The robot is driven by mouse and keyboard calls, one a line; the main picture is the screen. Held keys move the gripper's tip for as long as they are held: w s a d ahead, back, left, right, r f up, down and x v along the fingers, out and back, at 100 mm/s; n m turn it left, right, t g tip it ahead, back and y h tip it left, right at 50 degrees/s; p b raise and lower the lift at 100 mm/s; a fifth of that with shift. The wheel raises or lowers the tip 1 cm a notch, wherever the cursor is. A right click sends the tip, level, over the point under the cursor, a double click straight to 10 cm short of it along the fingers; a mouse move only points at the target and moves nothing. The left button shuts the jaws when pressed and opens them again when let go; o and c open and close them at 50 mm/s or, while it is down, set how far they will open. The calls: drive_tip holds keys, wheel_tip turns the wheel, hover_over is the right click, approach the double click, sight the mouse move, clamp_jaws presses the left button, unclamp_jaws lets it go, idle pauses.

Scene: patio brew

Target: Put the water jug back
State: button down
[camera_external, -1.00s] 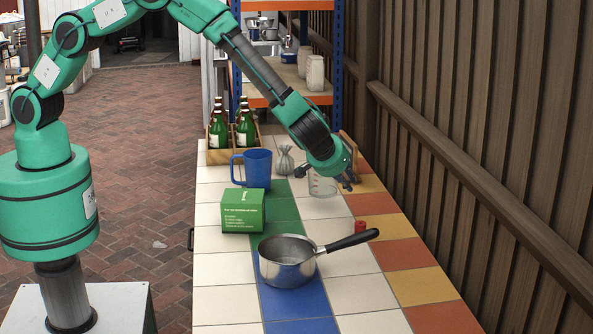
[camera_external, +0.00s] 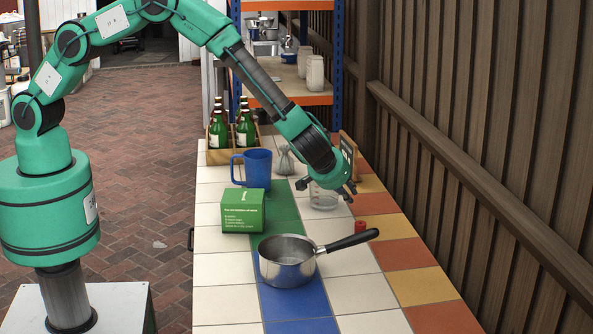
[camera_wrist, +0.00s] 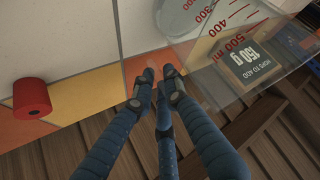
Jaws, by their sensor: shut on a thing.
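A clear jug with red volume marks (camera_external: 322,199) is at the middle right of the counter, below my wrist. It also fills the upper right of the wrist view (camera_wrist: 215,45). My gripper (camera_external: 346,190) is at its right side, with its dark fingers close together at the jug's edge in the wrist view (camera_wrist: 158,82). The fingers are shut on the jug; the exact contact is hard to see through the clear wall. The jug looks upright. I cannot tell whether its base touches the tiles.
A blue handled jug (camera_external: 257,168), green box (camera_external: 242,211) and grey pouch (camera_external: 285,162) stand to the left. A steel saucepan (camera_external: 286,262) is in front. A small red object (camera_external: 361,229) is close right. Bottles in a crate (camera_external: 218,157), a sign (camera_wrist: 247,62) and the fence (camera_external: 480,150) are beyond.

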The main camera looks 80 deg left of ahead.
drive_tip(key=c, duration=1.8)
unclamp_jaws()
drive_tip(key=shift+f, duration=0.1)
drive_tip(key=shift+o, duration=0.2)
drive_tip(key=shift+r, duration=0.25)
drive_tip(key=p+v, duration=0.3)
drive_tip(key=v, duration=0.8)
drive_tip(key=shift+s+d+r, duration=0.15)
drive_tip(key=shift+d+r, duration=0.1)
drive_tip(key=shift+r, duration=0.05)
